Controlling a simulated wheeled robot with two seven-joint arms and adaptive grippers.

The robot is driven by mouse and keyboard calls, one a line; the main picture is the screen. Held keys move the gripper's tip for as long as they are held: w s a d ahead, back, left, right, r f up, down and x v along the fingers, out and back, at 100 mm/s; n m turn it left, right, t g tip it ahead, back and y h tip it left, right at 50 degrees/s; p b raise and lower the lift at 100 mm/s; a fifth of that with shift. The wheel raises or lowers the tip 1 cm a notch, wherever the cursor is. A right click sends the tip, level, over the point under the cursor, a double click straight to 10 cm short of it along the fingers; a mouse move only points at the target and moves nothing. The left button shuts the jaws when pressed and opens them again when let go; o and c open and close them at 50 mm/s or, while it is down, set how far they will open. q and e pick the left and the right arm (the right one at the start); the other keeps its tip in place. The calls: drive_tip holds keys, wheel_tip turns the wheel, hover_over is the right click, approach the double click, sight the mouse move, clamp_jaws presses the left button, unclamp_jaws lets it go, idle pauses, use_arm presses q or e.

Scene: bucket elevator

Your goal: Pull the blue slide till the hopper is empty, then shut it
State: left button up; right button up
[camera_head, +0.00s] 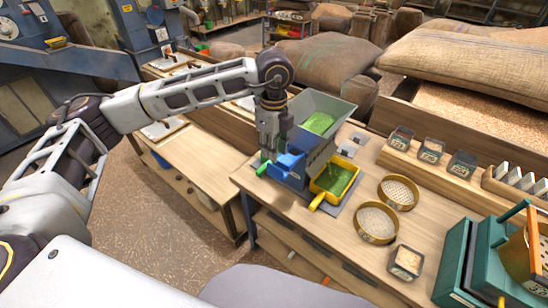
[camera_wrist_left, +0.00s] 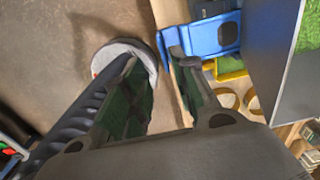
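The grey hopper (camera_head: 335,108) stands on the wooden bench with green grains (camera_head: 318,123) in it. The blue slide (camera_head: 287,165) sticks out low on its left side; it also shows in the left wrist view (camera_wrist_left: 212,36). How far it is drawn out, I cannot tell. A yellow scoop-like tray (camera_head: 317,200) holding green grains stands beside the hopper's foot. My left gripper (camera_head: 265,165) points down at the slide's outer end. In the wrist view its fingers (camera_wrist_left: 160,65) are parted, the right one overlapping the slide's edge. My right gripper is out of view.
Two round sieves (camera_head: 377,223) (camera_head: 398,192) stand right of the tray. Small sample boxes (camera_head: 405,262) and a green box (camera_head: 455,255) stand farther right. A lower wooden bench (camera_head: 205,160) is at the left, with open floor in front.

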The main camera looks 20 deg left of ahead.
use_arm(q)
drive_tip(key=shift+r, duration=1.5)
